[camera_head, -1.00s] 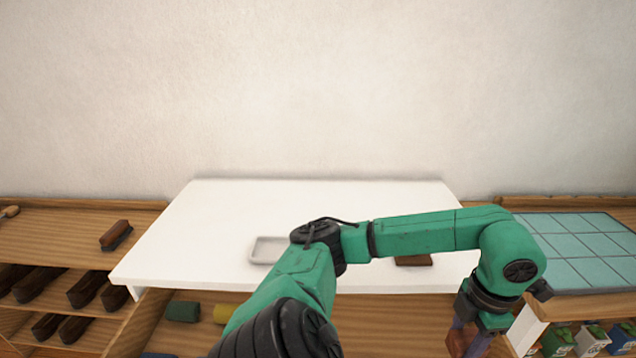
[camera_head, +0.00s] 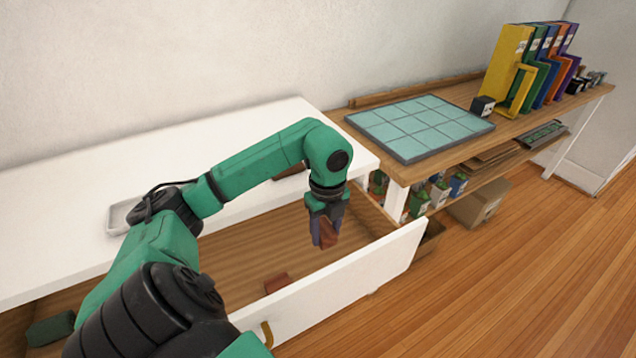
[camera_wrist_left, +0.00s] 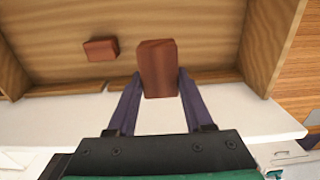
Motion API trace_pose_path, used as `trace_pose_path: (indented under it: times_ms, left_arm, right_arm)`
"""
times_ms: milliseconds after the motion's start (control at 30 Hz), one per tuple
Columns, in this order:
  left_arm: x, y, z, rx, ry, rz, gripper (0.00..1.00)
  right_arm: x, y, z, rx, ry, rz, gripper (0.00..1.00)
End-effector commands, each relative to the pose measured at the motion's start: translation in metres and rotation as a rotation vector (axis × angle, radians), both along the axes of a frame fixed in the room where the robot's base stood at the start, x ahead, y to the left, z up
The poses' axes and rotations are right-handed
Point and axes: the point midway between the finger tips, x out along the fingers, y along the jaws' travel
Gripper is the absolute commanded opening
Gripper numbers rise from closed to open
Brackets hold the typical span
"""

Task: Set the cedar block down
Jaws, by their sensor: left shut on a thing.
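The cedar block (camera_head: 330,232), reddish brown, is held between the fingers of my left gripper (camera_head: 322,238). It is above the open drawer (camera_head: 345,287), near the drawer's right end, apart from the floor of it. In the left wrist view the block (camera_wrist_left: 157,66) sits upright between the purple fingers (camera_wrist_left: 158,82), with the wooden drawer interior behind it. A second, similar reddish block (camera_head: 277,283) lies inside the drawer; it also shows in the left wrist view (camera_wrist_left: 100,50). My right gripper is out of view.
The white tabletop (camera_head: 255,135) is above the drawer and carries a pale tray (camera_head: 119,216) and a dark brown piece (camera_head: 290,171). A green block (camera_head: 50,328) lies at the drawer's left. A wooden shelf with a tiled teal panel (camera_head: 420,125) and binders (camera_head: 510,65) stands right.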

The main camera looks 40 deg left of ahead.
Motion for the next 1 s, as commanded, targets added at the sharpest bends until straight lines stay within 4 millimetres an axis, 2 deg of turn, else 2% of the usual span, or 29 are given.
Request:
trace_pose_path:
  times_ms: [100,200,533,600,900,933,1000]
  left_arm:
    - [-0.002,-0.001,-0.04,-0.003,0.007,0.002,0.0]
    - [-0.001,-0.001,-0.069,-0.004,0.004,0.001,0.0]
    - [0.0,0.0,-0.125,-0.003,0.002,0.001,0.0]
    - [0.0,0.0,-0.133,0.0,-0.001,0.0,0.0]
    - [0.0,0.0,-0.137,0.0,-0.002,-0.001,0.0]
    - [0.0,0.0,-0.136,0.0,-0.002,-0.001,0.59]
    - [0.0,0.0,-0.135,0.0,-0.002,-0.001,0.81]
  right_arm:
    - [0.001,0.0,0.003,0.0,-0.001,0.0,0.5]
    - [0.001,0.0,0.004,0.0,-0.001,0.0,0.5]
    - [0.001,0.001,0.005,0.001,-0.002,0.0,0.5]
    - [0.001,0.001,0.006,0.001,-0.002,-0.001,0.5]
    - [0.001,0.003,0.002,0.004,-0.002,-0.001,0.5]
    - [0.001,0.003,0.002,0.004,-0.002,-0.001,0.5]
    - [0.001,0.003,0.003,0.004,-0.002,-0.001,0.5]
